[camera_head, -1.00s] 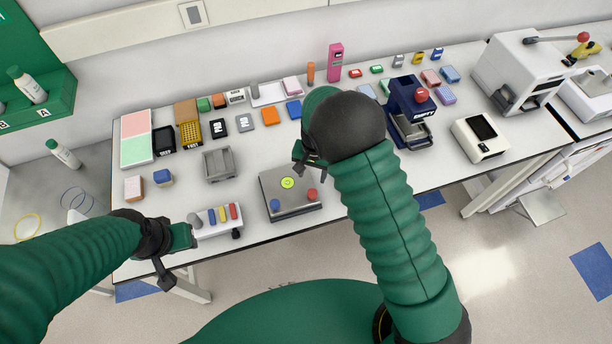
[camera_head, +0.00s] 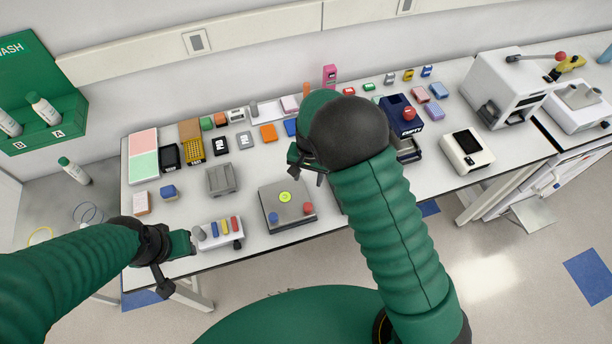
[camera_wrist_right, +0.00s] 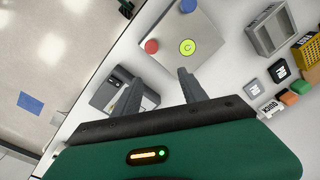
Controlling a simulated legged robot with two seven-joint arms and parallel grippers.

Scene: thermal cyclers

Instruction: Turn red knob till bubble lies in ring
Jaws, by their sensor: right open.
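The grey levelling plate (camera_head: 262,199) lies near the table's front edge. It carries a yellow-green round bubble level (camera_head: 285,197), the red knob (camera_head: 308,209) at right and a blue knob (camera_head: 273,217) at left. My right gripper (camera_head: 305,172) is above and behind the plate, apart from it. In the right wrist view my right gripper (camera_wrist_right: 160,76) is open and empty, with the red knob (camera_wrist_right: 151,46) and level (camera_wrist_right: 187,47) beyond its fingertips. A dark ring shows in the level; the bubble's exact place is too small to tell. My left gripper (camera_head: 178,262) is at the front edge; its jaws are unclear.
A white rack with coloured sticks (camera_head: 219,233) stands beside my left gripper, left of the plate. A grey open box (camera_head: 222,180) is behind it. A dark blue device (camera_head: 403,115) and a white device (camera_head: 467,150) stand right of my right arm.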

